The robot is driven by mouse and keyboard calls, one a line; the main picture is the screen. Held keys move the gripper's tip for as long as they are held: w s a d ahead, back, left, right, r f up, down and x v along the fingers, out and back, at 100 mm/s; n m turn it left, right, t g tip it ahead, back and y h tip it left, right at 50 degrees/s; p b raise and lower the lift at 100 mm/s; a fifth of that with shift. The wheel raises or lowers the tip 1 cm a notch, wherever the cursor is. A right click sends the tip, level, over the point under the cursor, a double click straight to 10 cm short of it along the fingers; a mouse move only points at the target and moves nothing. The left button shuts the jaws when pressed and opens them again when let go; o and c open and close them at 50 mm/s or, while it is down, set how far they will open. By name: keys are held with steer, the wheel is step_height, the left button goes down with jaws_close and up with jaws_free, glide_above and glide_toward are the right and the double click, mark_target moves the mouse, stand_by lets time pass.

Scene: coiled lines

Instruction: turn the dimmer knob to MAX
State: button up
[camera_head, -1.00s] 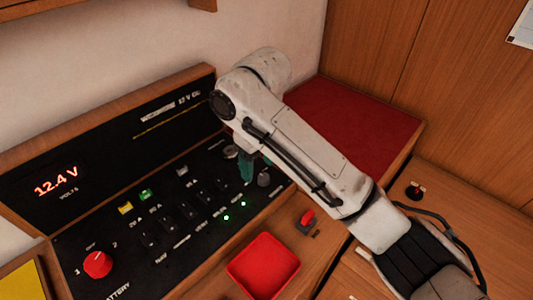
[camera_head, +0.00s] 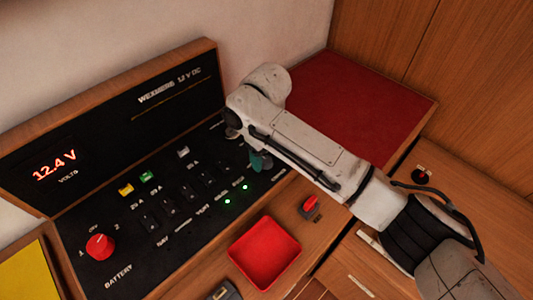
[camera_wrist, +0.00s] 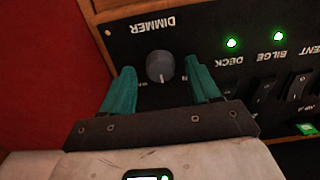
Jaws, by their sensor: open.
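The dimmer knob (camera_wrist: 160,66) is a round dark grey knob on the black switch panel (camera_wrist: 203,28), under the upside-down DIMMER label in the wrist view. A pale mark shows on its rim; I cannot read which setting it points at. My gripper (camera_wrist: 163,80) is open, its two teal fingers to the left and right of the knob in that view. I cannot tell whether they touch it. In the head view my gripper (camera_head: 260,161) is over the right end of the panel, and my arm hides the knob.
Lit green lights and rocker switches (camera_wrist: 300,88) sit beside the knob. A red battery knob (camera_head: 100,246) is at the panel's left. A red tray (camera_head: 264,252) and a small red-topped item (camera_head: 310,204) lie on the wooden ledge. A red surface (camera_head: 355,105) lies behind my arm.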

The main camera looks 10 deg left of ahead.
steer(key=shift+f, duration=0.35)
steer(key=shift+c, duration=0.2)
steer(key=c, duration=1)
